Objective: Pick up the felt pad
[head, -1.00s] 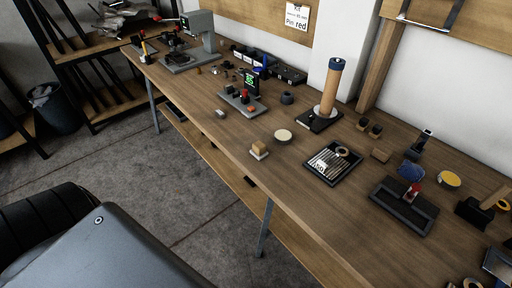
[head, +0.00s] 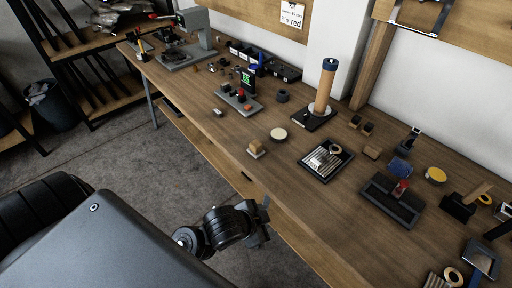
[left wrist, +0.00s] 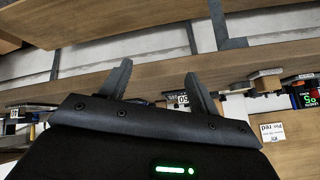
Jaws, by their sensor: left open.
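I cannot tell for sure which item is the felt pad. A small round cream disc (head: 278,134) lies flat on the wooden bench (head: 235,137). A crumpled-looking blue piece (head: 400,168) lies further right. My left gripper (head: 263,206) is beside the bench's front edge, apart from these items. In the left wrist view its two fingers (left wrist: 158,70) stand apart with nothing between them. My right gripper is out of view.
A black tray with metal rods (head: 326,159), a tall tan cylinder with a blue top (head: 324,88) and a dark open tray (head: 391,203) stand on the bench. The front edge is mostly clear.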

